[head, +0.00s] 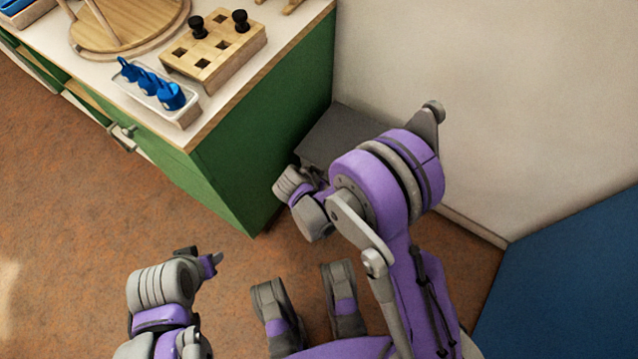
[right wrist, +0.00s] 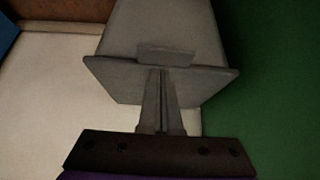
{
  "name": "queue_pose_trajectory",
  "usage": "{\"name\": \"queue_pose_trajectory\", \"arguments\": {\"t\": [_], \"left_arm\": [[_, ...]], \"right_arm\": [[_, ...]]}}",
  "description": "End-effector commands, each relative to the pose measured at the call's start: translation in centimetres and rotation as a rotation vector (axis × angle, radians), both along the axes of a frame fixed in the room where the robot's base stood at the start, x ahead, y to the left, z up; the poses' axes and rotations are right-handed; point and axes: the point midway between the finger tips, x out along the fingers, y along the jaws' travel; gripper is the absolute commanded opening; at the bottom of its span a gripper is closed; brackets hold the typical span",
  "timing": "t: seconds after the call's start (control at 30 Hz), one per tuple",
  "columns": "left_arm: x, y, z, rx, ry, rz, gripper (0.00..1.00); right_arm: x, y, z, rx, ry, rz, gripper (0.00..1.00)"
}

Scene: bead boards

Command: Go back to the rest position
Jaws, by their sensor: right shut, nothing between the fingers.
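My right arm comes in from the lower right in the head view, with its large purple elbow in front. My right gripper (head: 318,187) is partly hidden behind that elbow, low beside the green cabinet. In the right wrist view the two fingers (right wrist: 163,100) are together with nothing between them. My left arm shows at the lower left over the brown floor. The left gripper (head: 208,264) shows only as a small end, too small to tell its jaws.
A dark grey box-like thing (head: 342,136) stands between the green cabinet (head: 262,135) and the pale wall (head: 480,90). A pegboard (head: 215,52) and a white tray (head: 180,115) of blue pieces lie on the cabinet top. A blue panel (head: 570,285) is at right. The floor at left is clear.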

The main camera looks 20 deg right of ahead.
Motion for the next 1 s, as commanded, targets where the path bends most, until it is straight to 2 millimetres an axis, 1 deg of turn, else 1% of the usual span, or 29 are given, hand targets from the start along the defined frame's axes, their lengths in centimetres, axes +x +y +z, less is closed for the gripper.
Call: {"name": "queue_pose_trajectory", "arguments": {"t": [0.03,0.1,0.3,0.43,0.6,0.83,0.93,1.0], "left_arm": [[-0.1,0.0,0.3,0.0,-0.001,0.0,0.5],[-0.1,0.0,0.5,0.0,-0.001,0.0,0.5],[-0.2,0.0,1.2,0.0,-0.003,0.0,0.5],[-0.2,0.0,1.4,0.0,-0.004,0.0,0.5],[-0.2,0.0,1.5,0.0,-0.004,0.0,0.5],[-0.2,0.0,1.5,0.0,-0.004,0.0,0.5],[-0.2,0.0,1.5,0.0,-0.004,0.0,0.5],[-0.2,0.0,1.5,0.0,-0.004,0.0,0.5]], "right_arm": [[-1.0,1.7,0.3,0.003,0.001,0.013,0.0],[-2.1,3.0,0.7,0.003,0.0,0.013,0.0],[-4.6,5.8,1.5,0.002,-0.001,0.013,0.0],[-5.5,6.9,1.8,0.002,-0.001,0.013,0.0],[-6.0,7.4,1.9,0.002,-0.002,0.009,0.0],[-6.0,7.3,2.1,0.002,0.002,0.013,0.0],[-6.0,6.6,3.0,0.006,0.026,0.038,0.0],[-6.1,5.6,4.3,0.013,0.06,0.074,0.0]]}}
